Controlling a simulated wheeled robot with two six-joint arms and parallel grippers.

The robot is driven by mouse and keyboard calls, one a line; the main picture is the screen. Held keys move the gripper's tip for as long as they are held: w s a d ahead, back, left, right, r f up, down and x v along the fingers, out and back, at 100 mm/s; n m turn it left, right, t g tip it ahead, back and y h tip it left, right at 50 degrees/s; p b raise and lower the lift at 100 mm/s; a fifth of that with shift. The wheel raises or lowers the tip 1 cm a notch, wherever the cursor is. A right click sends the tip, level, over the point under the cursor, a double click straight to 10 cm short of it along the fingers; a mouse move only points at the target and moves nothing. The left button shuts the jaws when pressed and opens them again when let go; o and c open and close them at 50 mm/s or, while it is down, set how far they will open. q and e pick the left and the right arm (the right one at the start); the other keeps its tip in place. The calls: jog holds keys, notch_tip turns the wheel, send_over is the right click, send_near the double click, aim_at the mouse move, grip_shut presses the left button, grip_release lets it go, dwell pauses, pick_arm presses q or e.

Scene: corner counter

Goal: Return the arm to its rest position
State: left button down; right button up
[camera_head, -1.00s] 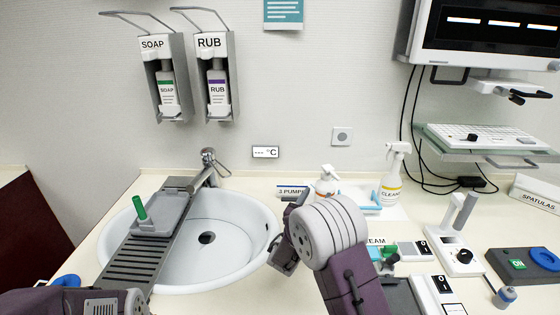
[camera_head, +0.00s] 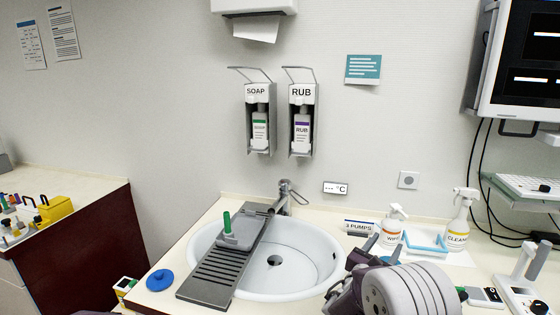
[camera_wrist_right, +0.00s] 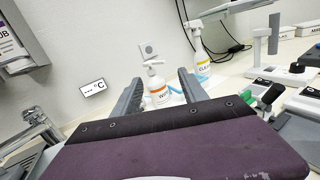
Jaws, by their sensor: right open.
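My right gripper (camera_head: 372,256) is at the lower right of the head view, beside the right rim of the white sink (camera_head: 318,284). Its two fingers point away from me toward the back of the counter. In the wrist view the gripper (camera_wrist_right: 160,92) has its fingers spread with nothing held. A white pump bottle (camera_wrist_right: 159,90) shows between them, farther back. My purple and grey wrist hides part of the counter in the head view. My left gripper is not in view; only a sliver of my left arm shows at the bottom edge.
A grey slatted board (camera_head: 215,283) lies across the sink, bearing a tray with a green-handled item (camera_head: 227,224). The tap (camera_head: 285,195) stands behind. A pump bottle (camera_head: 392,227) and a spray bottle (camera_head: 460,220) stand at the back right. A blue disc (camera_head: 160,280) lies front left.

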jog(key=s+d+m+g+h, duration=0.2)
jog(key=s+d+m+g, duration=0.55)
jog(key=s, duration=0.35)
jog(key=s+f+m+g+y+p, duration=0.1)
jog(key=s+f+m+g+y, duration=0.3)
jog(key=s, duration=0.5)
jog(key=s+a+f+m+g+y, duration=0.3)
jog(key=s+a+f+m+y, duration=0.1)
jog(key=s+a+f+m, duration=0.35)
jog(key=a+f+m+t+y, duration=0.1)
jog(key=a+f+m+y, duration=0.4)
jog(key=a+m, duration=0.3)
jog(key=s+a+y, duration=0.1)
jog(key=a, duration=0.2)
jog(key=shift+t+p, duration=0.35)
